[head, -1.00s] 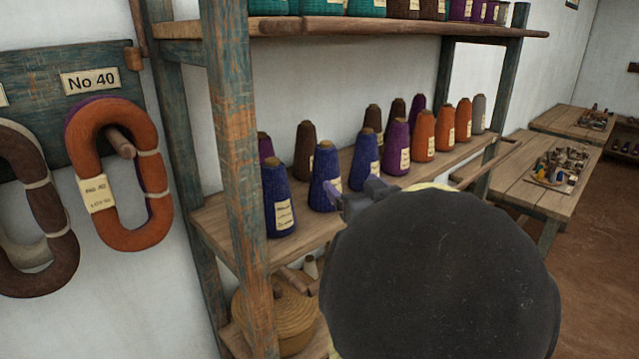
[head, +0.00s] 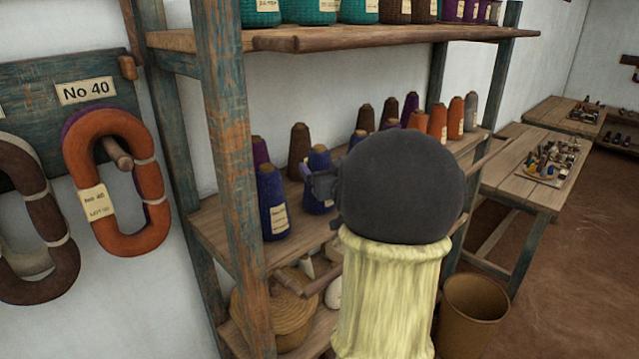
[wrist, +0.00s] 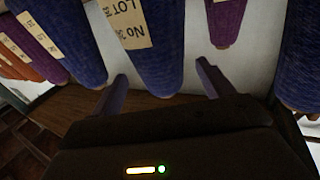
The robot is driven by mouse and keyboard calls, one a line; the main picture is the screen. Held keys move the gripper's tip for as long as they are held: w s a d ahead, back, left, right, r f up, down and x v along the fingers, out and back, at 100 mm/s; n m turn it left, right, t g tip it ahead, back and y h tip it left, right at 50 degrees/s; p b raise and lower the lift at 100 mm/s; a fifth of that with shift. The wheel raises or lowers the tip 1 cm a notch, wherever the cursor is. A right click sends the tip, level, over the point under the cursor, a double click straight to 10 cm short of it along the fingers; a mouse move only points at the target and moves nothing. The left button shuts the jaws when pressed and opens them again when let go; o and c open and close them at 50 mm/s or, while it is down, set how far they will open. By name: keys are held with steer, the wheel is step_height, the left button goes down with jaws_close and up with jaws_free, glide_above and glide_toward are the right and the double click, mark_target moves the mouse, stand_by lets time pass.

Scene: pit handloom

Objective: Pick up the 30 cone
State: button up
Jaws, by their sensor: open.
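In the wrist view a blue yarn cone (wrist: 155,50) with a cream label, reading "No 3" and a partly unclear digit, stands between my two open fingers. One finger shows on each side of its narrow end, with gaps visible. My gripper (wrist: 162,86) is open and holds nothing. In the head view my gripper (head: 312,184) is at the middle shelf, by the second blue cone (head: 319,160), and partly hides it. My dark wrist hides part of the shelf behind it.
Another blue cone (head: 271,205) stands close on the left, with a brown cone (head: 299,150) behind. Purple and orange cones (head: 438,122) stand to the right. The shelf post (head: 222,150) is at the left, the upper shelf (head: 350,38) overhead. A basket (head: 272,312) sits below.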

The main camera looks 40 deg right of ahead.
steer(key=shift+w+p, duration=0.3)
steer(key=shift+p, duration=0.05)
steer(key=shift+p+x, duration=1.2)
steer(key=shift+x, duration=1.1)
steer(key=shift+f, duration=0.15)
steer(key=shift+w, duration=0.1)
steer(key=c, duration=1.5)
